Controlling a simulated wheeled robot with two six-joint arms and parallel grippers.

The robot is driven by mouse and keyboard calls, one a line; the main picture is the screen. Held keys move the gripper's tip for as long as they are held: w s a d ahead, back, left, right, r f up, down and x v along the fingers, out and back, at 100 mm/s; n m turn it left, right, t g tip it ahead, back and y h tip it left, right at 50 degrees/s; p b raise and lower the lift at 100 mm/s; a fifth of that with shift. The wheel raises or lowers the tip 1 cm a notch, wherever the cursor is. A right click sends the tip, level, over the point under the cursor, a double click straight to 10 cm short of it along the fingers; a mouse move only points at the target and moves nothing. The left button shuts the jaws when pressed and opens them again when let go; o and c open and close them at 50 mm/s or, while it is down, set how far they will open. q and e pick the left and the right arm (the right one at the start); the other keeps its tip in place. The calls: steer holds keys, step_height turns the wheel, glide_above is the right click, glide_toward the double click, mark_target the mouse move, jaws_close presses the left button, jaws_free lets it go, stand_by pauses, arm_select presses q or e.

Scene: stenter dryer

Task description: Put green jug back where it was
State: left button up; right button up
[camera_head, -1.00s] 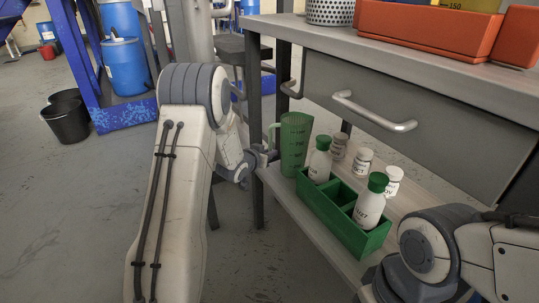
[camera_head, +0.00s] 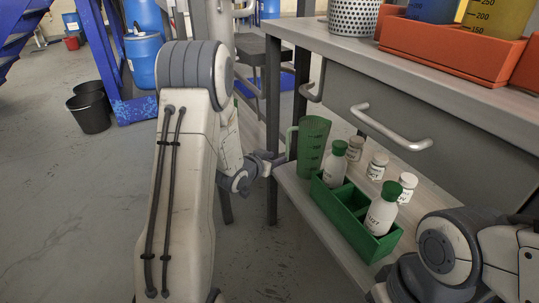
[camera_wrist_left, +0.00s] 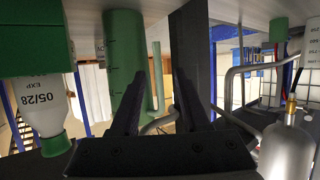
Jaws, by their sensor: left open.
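The green jug (camera_head: 314,148) stands upright on the lower shelf, left of the green divided box (camera_head: 348,222), with its handle toward the left. In the left wrist view, which is upside down, the jug (camera_wrist_left: 124,60) stands at upper left with its base on the shelf, its handle (camera_wrist_left: 157,76) between the finger lines. My left gripper (camera_head: 279,161) is just left of the handle. In the wrist view its two dark fingers (camera_wrist_left: 157,95) are apart with nothing clamped between them. My right gripper is out of view.
Green-capped bottles (camera_head: 382,210) stand in the box, with small white jars (camera_head: 377,166) behind. The drawer handle (camera_head: 390,128) juts out above the shelf. A dark table leg (camera_head: 273,130) is close to my left gripper. Orange trays (camera_head: 450,53) stand on the tabletop.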

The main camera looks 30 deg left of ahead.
arm_select(q)
steer(key=s+d+r+m+g, duration=0.25)
steer(key=s+d, duration=0.35)
steer(key=d, duration=0.3)
steer(key=s+d+r+m+g, duration=0.1)
steer(key=s+d+g, duration=0.3)
steer(key=s+d, duration=0.35)
steer(key=s+d+r+m+g, duration=0.1)
steer(key=s+d+r+g, duration=0.1)
steer(key=s, duration=1)
steer(key=s+d+r+m+g, duration=0.1)
steer(key=s+d+g, duration=0.4)
steer(key=s, duration=0.6)
steer(key=shift+s+d+r+m+p, duration=0.35)
steer(key=shift+d+r+m+p, duration=0.1)
steer(key=shift+d+m, duration=0.15)
